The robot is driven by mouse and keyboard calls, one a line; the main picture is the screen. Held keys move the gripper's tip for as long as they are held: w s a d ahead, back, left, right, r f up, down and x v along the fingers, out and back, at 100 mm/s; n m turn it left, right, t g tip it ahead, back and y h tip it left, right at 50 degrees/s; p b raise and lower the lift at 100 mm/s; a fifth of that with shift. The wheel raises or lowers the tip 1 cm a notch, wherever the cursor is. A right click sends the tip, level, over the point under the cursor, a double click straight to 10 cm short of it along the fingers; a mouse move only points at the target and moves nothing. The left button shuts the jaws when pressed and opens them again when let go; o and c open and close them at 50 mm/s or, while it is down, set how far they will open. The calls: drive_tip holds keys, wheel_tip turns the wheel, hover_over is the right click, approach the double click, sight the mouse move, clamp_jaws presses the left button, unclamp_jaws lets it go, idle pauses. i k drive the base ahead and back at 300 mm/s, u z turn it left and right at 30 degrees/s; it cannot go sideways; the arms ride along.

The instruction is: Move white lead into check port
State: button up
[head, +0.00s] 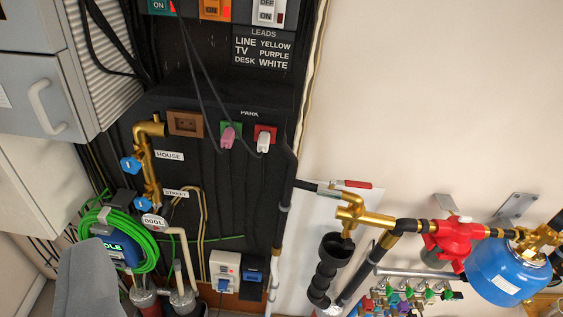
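The white lead's plug (264,142) sits in a red-framed socket under the PARK label on the black panel. A dark cord hangs in a loop beside it and runs up. A pink-purple plug (228,138) sits in the green-framed socket to its left. Further left, a brown socket (185,123) shows no plug. No label reading check port is legible, so I cannot tell which opening it is. A blurred grey part at the lower left may be my gripper (90,282). Its fingertips cannot be made out, and it is well apart from the white plug.
A LEADS sign (263,49) lists DESK WHITE. Brass pipes with blue valves (131,165) and a coiled green hose (95,240) are at left. A white outlet box (224,268) is low on the panel. Brass piping and a blue tank (506,272) jut out right.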

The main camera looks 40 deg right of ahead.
sight(263, 143)
drive_tip(key=z, duration=1.05)
drive_tip(key=i, duration=0.35)
drive_tip(key=z, duration=0.05)
